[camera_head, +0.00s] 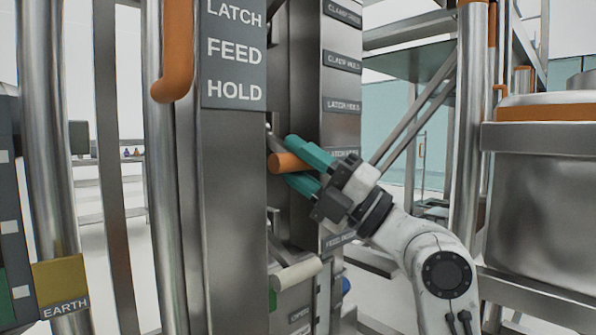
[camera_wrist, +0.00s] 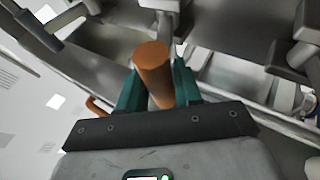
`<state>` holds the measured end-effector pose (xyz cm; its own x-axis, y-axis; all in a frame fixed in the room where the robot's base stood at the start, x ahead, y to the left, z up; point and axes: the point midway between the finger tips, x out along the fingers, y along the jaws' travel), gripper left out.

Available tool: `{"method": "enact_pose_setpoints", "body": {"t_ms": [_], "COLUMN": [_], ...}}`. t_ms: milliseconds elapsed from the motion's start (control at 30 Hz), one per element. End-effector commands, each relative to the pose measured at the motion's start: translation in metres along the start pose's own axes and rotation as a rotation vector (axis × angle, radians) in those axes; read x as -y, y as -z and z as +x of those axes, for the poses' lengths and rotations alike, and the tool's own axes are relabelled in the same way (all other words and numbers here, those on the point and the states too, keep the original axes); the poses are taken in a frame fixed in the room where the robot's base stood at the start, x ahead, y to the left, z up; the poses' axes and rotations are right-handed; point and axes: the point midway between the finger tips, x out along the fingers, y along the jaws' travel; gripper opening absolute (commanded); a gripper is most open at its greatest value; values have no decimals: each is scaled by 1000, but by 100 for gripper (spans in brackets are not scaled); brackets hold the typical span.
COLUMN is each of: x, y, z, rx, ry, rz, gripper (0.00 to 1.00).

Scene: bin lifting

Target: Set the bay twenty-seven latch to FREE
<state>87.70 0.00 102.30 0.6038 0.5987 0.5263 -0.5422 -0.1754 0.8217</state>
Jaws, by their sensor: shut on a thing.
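An orange cylindrical handle (camera_head: 286,162) sticks out of the recess between two steel posts in the head view. My gripper (camera_head: 303,165) reaches it from the right, its teal fingers shut on the handle, one above and one below. In the wrist view the orange handle (camera_wrist: 154,75) stands between the teal fingers of my gripper (camera_wrist: 157,88). Small label plates line the post behind; one beside the handle is partly hidden by my gripper. I cannot read a bay number or FREE.
A LATCH FEED HOLD sign (camera_head: 235,52) is on the near post, left of my gripper. A pale roller-like handle (camera_head: 296,274) sits below it. An orange bent pipe (camera_head: 176,55) hangs at upper left. A steel cabinet (camera_head: 540,200) stands at right, and a yellow EARTH tag (camera_head: 60,285) at lower left.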

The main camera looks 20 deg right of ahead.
Motion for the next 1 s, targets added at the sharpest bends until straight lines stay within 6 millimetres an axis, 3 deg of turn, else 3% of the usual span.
{"method": "enact_pose_setpoints", "body": {"t_ms": [333,367,567,833,1000], "x": [4,4,3,2,2], "y": [0,0,0,0,-1], "z": [-1,-1,0,-2,-19], "rx": [0,0,0,1,4], "ry": [5,6,4,3,3], "rz": [3,3,3,2,2], "gripper": [0,35,54,55,55]}}
